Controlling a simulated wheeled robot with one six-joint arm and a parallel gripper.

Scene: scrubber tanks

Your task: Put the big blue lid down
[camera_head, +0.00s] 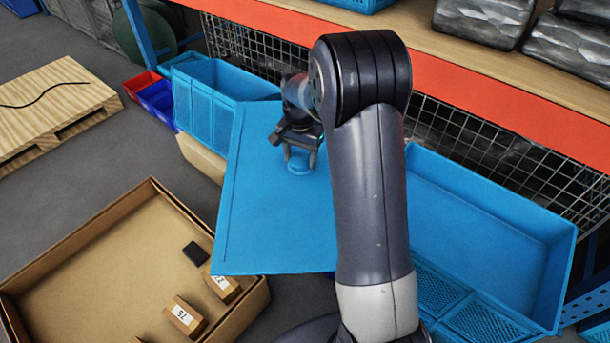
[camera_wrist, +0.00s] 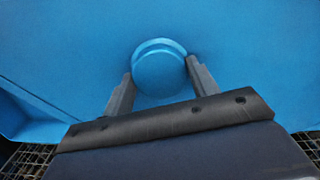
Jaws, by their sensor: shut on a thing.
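The big blue lid (camera_head: 270,215) is a flat panel with a round knob (camera_head: 299,164) in its middle. My gripper (camera_head: 300,158) is shut on the knob from above. In the wrist view the two fingers of my gripper (camera_wrist: 158,82) stand on either side of the round knob (camera_wrist: 160,70), with the lid (camera_wrist: 250,60) spread behind it. The lid appears to be held up, overlapping the blue tank at left (camera_head: 208,98) and the cardboard box in the picture. My arm hides the lid's right part. Whether the lid touches anything below cannot be told.
A large open blue tank (camera_head: 500,225) stands at right. A cardboard box (camera_head: 75,265) with small boxes (camera_head: 185,317) lies at front left. A red bin (camera_head: 143,85) and a dark blue bin (camera_head: 157,102) stand beyond. An orange shelf beam (camera_head: 480,95) runs along the back.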

